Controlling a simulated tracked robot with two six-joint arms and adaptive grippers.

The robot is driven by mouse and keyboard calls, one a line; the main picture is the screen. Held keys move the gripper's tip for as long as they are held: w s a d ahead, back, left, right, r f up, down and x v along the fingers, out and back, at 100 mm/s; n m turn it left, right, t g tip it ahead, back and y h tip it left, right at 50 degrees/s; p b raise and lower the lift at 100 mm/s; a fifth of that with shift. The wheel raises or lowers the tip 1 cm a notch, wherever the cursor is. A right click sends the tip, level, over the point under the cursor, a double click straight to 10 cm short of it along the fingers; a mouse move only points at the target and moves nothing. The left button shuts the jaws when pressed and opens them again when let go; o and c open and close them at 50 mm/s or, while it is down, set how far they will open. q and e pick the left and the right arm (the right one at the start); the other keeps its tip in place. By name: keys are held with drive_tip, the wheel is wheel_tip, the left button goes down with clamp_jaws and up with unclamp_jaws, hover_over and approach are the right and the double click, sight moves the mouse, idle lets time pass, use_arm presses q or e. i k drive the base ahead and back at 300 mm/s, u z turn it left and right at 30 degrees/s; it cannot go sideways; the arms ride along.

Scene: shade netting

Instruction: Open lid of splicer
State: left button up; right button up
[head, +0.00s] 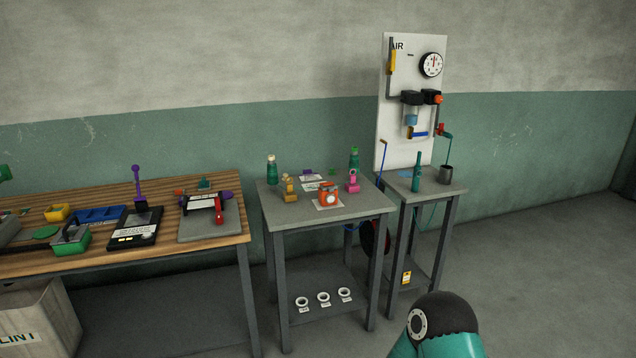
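I cannot tell for sure which device is the splicer. On the wooden bench (222,233) at left stands a flat black device (137,228) with a purple upright handle (137,185). To its right a black, white and red device (203,203) sits on a grey plate (205,232). To its left is a small green and grey device (70,239). At this distance I cannot make out whether any lid is open or shut. Neither gripper is in view. A teal and black link of my arm shows at the bottom right, far from the bench.
A grey table (285,213) in the middle holds bottles, an orange device (328,194) and small clamps. Right of it a small stand (445,190) has an air panel (392,150) behind it. White rolls (323,298) lie on the lower shelf. The floor at right is clear.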

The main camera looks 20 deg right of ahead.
sight(331, 188)
drive_tip(key=z, duration=0.2)
drive_tip(key=i, duration=1.35)
drive_tip(key=z, duration=0.3)
drive_tip(key=i, duration=0.8)
drive_tip(key=z, duration=0.2)
